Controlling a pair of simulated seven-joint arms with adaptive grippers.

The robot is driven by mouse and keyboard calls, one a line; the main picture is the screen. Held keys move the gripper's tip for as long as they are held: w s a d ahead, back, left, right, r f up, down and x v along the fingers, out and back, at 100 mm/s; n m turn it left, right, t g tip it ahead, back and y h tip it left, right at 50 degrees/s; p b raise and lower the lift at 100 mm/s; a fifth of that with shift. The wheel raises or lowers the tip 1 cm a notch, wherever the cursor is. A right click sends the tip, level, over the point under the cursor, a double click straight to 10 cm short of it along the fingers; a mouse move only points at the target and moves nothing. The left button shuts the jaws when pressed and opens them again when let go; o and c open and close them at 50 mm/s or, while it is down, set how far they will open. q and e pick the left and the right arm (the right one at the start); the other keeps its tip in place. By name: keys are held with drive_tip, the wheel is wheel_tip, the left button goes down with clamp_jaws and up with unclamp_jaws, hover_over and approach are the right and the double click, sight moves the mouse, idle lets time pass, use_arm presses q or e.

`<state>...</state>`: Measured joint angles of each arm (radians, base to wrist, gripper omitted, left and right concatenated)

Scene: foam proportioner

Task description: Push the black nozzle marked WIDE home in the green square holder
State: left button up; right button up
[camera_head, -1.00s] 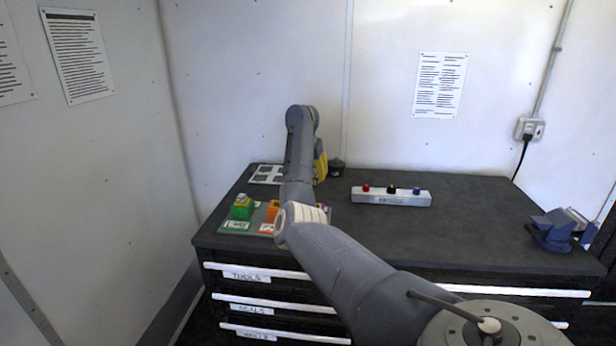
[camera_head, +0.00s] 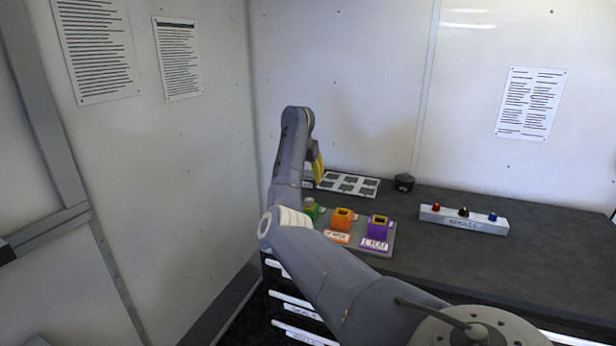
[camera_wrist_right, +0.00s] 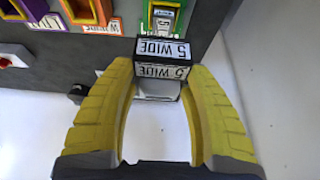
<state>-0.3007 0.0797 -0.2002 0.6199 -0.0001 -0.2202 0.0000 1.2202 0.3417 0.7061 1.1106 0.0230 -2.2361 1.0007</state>
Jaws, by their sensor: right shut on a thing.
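My right gripper's yellow fingers show in the head view (camera_head: 318,166) above the back left of the bench. In the right wrist view the gripper (camera_wrist_right: 160,76) is shut on a black nozzle (camera_wrist_right: 139,55) with white "5 WIDE" labels on two faces. The green square holder (camera_head: 311,216) stands low in the head view, partly hidden by my right arm, with a greyish piece in its top. In the wrist view the green holder (camera_wrist_right: 150,14) is at the top edge, beyond the nozzle and apart from the fingers. My left gripper is out of view.
An orange holder (camera_head: 342,225) and a purple holder (camera_head: 378,232) stand right of the green one on a grey board (camera_head: 386,248). A pale slotted sheet (camera_head: 352,184) lies behind them, beside a dark knob-like object (camera_head: 404,182). A grey knob bar (camera_head: 463,225) is farther right.

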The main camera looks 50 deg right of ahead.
sight(309, 199)
drive_tip(key=shift+f, duration=3.7)
drive_tip(key=shift+f, duration=0.5)
drive_tip(key=o, duration=1.6)
drive_tip(key=shift+r, duration=0.15)
drive_tip(key=shift+r, duration=2.85)
